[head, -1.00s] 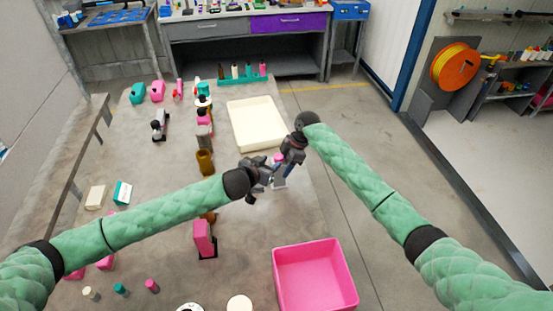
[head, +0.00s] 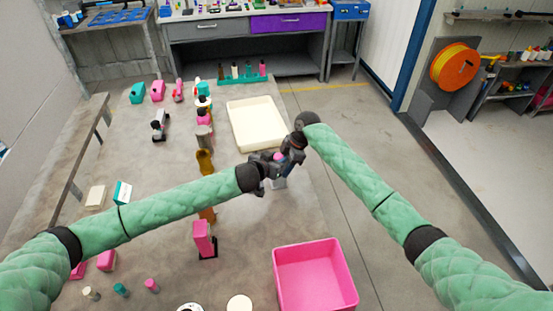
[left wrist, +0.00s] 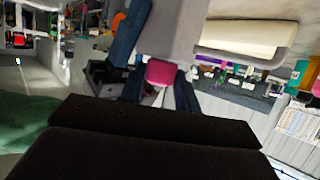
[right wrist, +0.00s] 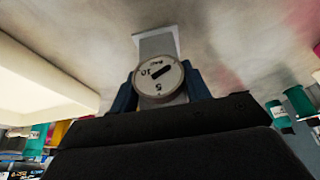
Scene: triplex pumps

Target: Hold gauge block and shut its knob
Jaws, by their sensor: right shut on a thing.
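The gauge block (head: 279,183) is a small pale grey block above the table, right of its middle. My right gripper (head: 293,152) is shut on it. In the right wrist view the block (right wrist: 155,45) sits between the blue fingers, and its round dial (right wrist: 159,77) faces that camera. The pink knob (left wrist: 161,73) lies between the fingertips of my left gripper (left wrist: 158,92), with a small gap visible on one side. In the head view my left gripper (head: 265,168) is right beside the block and partly hides it; the knob shows there as a small pink spot (head: 279,157).
A cream tray (head: 257,125) lies just beyond the grippers. A pink bin (head: 314,275) stands at the near right. A column of pump parts with a pink block (head: 203,238) runs left of my left gripper.

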